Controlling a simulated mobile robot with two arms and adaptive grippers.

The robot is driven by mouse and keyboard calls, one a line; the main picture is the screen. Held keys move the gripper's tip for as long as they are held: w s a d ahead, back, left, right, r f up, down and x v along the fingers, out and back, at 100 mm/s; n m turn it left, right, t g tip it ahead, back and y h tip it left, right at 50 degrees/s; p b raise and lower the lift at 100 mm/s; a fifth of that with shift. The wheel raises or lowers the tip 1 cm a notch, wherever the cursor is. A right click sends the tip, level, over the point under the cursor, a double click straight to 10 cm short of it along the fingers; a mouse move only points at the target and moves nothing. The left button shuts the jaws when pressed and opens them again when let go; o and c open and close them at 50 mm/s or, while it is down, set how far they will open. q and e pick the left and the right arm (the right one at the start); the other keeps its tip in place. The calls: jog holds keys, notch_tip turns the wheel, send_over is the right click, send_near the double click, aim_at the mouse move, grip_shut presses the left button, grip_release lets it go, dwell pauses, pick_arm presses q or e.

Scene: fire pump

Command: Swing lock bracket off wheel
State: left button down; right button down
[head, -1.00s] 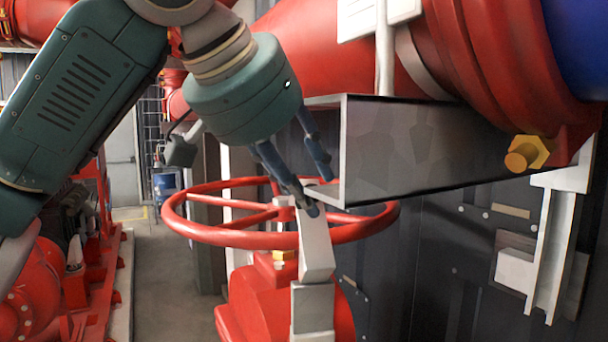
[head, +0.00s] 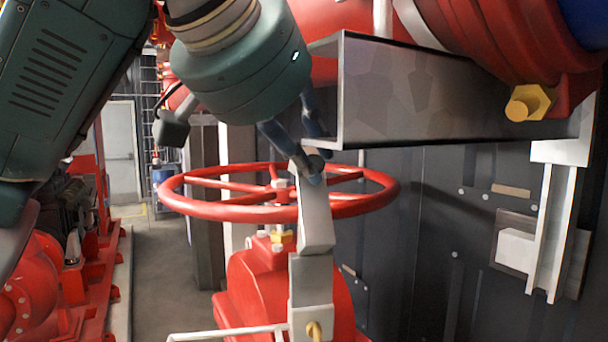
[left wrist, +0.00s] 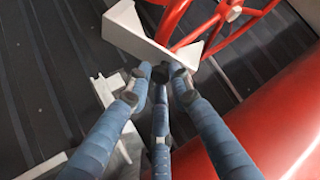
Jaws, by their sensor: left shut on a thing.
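The red wheel (head: 278,210) lies roughly level above a red valve body (head: 270,290). The pale grey lock bracket (head: 316,215) stands upright at the near side of the wheel, its upper part crossing in front of the rim. My left gripper (head: 313,160) reaches down from the upper left and is shut on the bracket's top end. In the left wrist view, the blue fingers (left wrist: 158,82) close in at the pale bracket (left wrist: 145,38), with the red wheel (left wrist: 215,20) just beyond. The exact finger contact is partly hidden. My right gripper is not in view.
A grey metal channel beam (head: 440,95) juts close to the right of my left gripper, above the wheel. A large red pipe with a yellow bolt (head: 530,102) is at the upper right. Red machinery (head: 40,270) stands at the left, with open floor (head: 165,260) between.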

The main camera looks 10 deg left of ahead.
pick_arm(q)
jog(key=s+t+b, duration=0.1)
jog(key=b, duration=0.1)
jog(key=s+f+t+b, duration=0.1)
jog(key=b, duration=0.1)
jog(key=s+d+m+t+b, duration=0.1)
jog(key=s+b, duration=0.1)
jog(key=shift+d+f, duration=0.1)
jog(key=shift+f, duration=0.2)
jog(key=shift+w, duration=0.1)
jog(key=c, duration=1.6)
grip_release()
jog(key=shift+o, duration=0.2)
jog(key=v, duration=1.2)
